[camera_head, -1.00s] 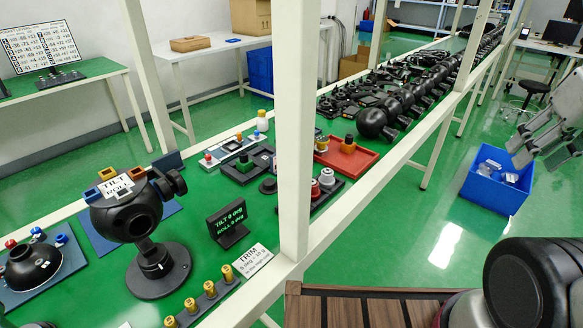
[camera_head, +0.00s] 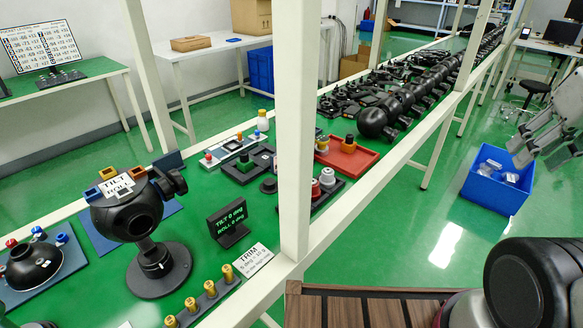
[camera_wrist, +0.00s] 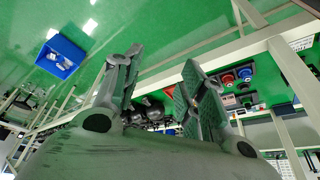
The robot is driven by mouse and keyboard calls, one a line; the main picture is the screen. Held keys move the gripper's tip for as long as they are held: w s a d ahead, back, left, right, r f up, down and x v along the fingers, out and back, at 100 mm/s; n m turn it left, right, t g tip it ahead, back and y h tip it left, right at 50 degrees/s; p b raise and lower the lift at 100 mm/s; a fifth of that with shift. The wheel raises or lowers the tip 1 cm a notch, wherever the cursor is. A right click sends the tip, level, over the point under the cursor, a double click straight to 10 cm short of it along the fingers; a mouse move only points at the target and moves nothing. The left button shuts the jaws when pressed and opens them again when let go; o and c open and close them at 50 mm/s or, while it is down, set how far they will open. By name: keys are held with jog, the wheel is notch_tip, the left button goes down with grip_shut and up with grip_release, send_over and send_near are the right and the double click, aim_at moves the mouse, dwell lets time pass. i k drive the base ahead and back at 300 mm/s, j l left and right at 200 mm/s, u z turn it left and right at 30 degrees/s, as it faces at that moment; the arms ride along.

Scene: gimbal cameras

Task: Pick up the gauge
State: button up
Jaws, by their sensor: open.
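I cannot tell for sure which item is the gauge. A small black display (camera_head: 229,218) reading TILT 0 deg and ROLL 0 deg stands on the green bench. Left of it is a black ball-shaped camera head (camera_head: 127,212) on a round stand, with a TILT ROLL label and coloured blocks on top. My gripper (camera_wrist: 162,60) is open and empty in the wrist view, its two grey fingers spread apart. Its fingers also show at the right edge of the head view, over the floor and away from the bench items.
White posts (camera_head: 295,130) and a rail frame the bench. A red tray (camera_head: 345,158), a row of yellow-topped pegs (camera_head: 210,289) and a TRIM card (camera_head: 253,261) are on it. A blue bin (camera_head: 497,180) is on the open green floor; it also shows in the wrist view (camera_wrist: 62,55).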

aim_at(322, 148)
jog(key=i+l+u, duration=0.3)
jog(key=l+u, duration=0.25)
jog(key=l, duration=0.25)
jog(key=i+l+u, duration=0.15)
jog(key=l+u, duration=0.15)
jog(key=l, duration=0.15)
jog(key=i+l+u, duration=0.1)
jog(key=l+u, duration=0.2)
jog(key=l, duration=0.15)
